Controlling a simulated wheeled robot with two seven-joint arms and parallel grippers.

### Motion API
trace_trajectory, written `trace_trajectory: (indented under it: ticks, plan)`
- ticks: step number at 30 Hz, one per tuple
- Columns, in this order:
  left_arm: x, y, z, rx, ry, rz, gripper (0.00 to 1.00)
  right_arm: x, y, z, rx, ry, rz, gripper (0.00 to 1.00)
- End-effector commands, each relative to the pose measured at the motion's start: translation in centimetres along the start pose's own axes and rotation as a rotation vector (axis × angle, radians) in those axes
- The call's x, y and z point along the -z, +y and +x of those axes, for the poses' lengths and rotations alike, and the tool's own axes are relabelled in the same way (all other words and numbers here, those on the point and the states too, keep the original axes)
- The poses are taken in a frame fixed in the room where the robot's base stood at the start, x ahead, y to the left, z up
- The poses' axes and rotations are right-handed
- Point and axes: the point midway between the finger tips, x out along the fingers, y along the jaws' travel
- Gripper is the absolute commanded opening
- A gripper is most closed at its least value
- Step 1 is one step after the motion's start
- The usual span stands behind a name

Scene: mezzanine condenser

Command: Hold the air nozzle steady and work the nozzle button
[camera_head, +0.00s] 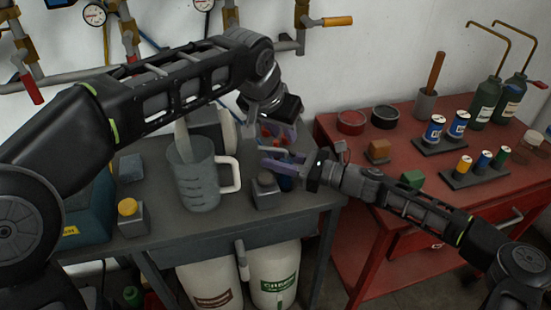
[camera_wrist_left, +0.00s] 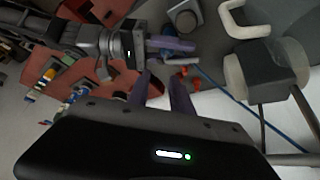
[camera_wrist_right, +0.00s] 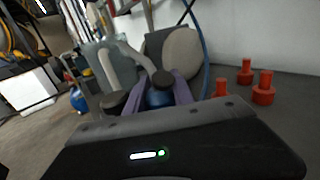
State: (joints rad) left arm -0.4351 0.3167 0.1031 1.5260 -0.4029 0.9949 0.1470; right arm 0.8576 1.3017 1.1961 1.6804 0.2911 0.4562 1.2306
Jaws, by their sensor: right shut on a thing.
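A blue body with a dark round cap, apparently the air nozzle (camera_wrist_right: 159,97), stands between the purple fingers of my right gripper (camera_wrist_right: 160,88) in the right wrist view. In the head view only a little of the blue body (camera_head: 286,184) shows below those fingers. My right gripper (camera_head: 283,163) is shut on it, reaching in from the right at the table's edge. My left gripper (camera_head: 284,136) hangs above and behind the right one, fingers apart and empty; its fingers (camera_wrist_left: 162,92) show a gap in the left wrist view. The nozzle button cannot be made out clearly.
A grey block with a dark knob (camera_head: 265,188) stands just left of the right gripper. A clear jug (camera_head: 197,184) stands further left, beside a yellow-button block (camera_head: 131,217). Red pegs (camera_wrist_right: 264,88) stand behind. A red bench (camera_head: 335,150) holds cans and bottles.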

Motion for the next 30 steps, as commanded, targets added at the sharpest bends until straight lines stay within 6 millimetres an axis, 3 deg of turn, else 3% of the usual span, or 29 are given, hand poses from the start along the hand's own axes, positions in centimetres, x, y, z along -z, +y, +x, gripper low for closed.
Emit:
trace_trajectory:
  ticks: [9,30]
  plan:
    - [0.00,0.00,0.00,0.000,0.000,0.000,0.00,0.01,-0.03,-0.01,0.001,0.000,0.000,0.00]
    - [0.00,0.00,0.00,0.000,0.000,0.000,0.00,0.01,-0.03,-0.01,0.001,0.000,0.000,0.00]
